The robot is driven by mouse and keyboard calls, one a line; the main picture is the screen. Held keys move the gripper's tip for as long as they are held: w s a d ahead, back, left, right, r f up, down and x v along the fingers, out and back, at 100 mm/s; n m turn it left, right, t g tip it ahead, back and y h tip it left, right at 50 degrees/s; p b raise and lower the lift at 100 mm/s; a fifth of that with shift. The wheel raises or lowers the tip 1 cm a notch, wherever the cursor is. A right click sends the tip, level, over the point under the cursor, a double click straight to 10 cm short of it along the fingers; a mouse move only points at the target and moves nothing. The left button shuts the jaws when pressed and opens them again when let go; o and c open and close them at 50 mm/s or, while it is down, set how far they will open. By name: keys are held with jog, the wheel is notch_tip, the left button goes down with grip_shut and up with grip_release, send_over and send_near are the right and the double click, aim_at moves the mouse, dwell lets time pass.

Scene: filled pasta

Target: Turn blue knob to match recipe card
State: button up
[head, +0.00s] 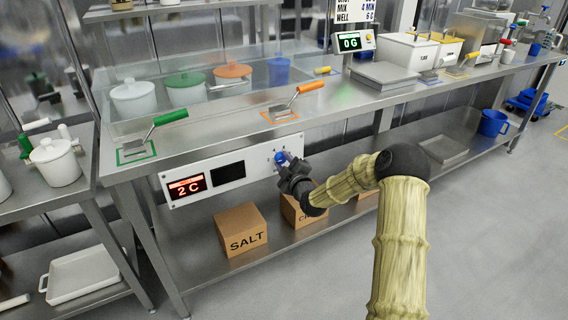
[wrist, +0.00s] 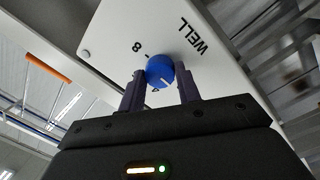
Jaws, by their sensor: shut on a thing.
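The blue knob (head: 279,156) sits at the right end of the white control panel (head: 235,172) on the table's front. In the wrist view the knob (wrist: 160,71) is between the two fingers of my gripper (wrist: 160,90), which are shut on its sides. A white pointer line shows on the knob, with "8" and "WELL" printed nearby. My gripper (head: 290,166) reaches the panel in the head view and partly covers the knob. The panel's red display (head: 187,186) reads "2 C", and a dark screen (head: 228,171) is beside it.
Boxes, one marked SALT (head: 241,230), stand on the shelf below the panel. Green-handled (head: 136,151) and orange-handled (head: 283,112) scoops lie on the tabletop above. A scale display (head: 349,42) reads "0 G".

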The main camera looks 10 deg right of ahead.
jog(key=m, duration=0.6)
jog(key=shift+m+g, duration=0.4)
jog(key=m+p, duration=0.1)
jog(key=m, duration=0.5)
jog(key=shift+y, duration=0.3)
jog(key=m+y+p, duration=0.1)
jog(key=m, duration=0.4)
jog(key=shift+d+g, duration=0.1)
jog(key=shift+g, duration=0.3)
jog(key=m+p, duration=0.1)
jog(key=m, duration=0.3)
jog(key=o, duration=1)
